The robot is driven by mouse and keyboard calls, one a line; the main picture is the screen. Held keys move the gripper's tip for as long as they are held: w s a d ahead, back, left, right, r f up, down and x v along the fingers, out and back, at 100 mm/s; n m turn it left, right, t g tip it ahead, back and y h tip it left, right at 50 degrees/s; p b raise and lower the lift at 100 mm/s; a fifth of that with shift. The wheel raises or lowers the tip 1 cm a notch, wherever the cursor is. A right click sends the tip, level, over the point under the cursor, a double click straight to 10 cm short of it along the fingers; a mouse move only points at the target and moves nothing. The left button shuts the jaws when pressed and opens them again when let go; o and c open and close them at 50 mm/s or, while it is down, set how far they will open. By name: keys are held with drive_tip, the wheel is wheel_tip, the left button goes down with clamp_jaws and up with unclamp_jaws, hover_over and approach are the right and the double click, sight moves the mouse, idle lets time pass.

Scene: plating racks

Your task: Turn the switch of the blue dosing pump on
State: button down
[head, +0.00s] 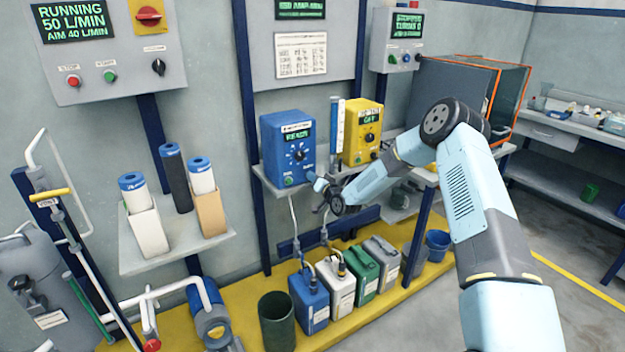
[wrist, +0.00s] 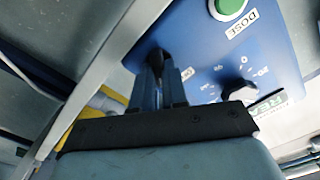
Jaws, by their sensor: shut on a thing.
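The blue dosing pump (head: 272,152) stands on a wall shelf in the head view. Its front has a lit display, a dark dial and a green button. My gripper (head: 313,178) is at the lower right corner of that front. In the wrist view the pump's blue front (wrist: 200,50) shows turned, with the green DOSE button (wrist: 230,6) and the dial (wrist: 238,88). My gripper (wrist: 158,62) is shut there on a small dark piece, the switch by its place. The fingers mostly hide the switch, so its position cannot be told.
A yellow pump (head: 362,135) stands close to the right of the blue one, with a clear upright tube (head: 337,125) between them. The grey shelf edge (head: 275,190) runs just below my gripper. Several canisters (head: 310,300) stand on the yellow floor platform below.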

drive_tip(key=shift+s+f, duration=0.2)
drive_tip(key=shift+f, duration=0.1)
drive_tip(key=c, duration=1.5)
unclamp_jaws()
drive_tip(key=o, duration=0.3)
drive_tip(key=shift+w+r, duration=0.1)
drive_tip(key=shift+r, duration=0.1)
drive_tip(key=shift+o, duration=0.2)
drive_tip(key=shift+d, duration=0.15)
drive_tip(key=v, duration=1.3)
drive_tip(key=shift+s, duration=0.3)
drive_tip(key=shift+d, duration=0.15)
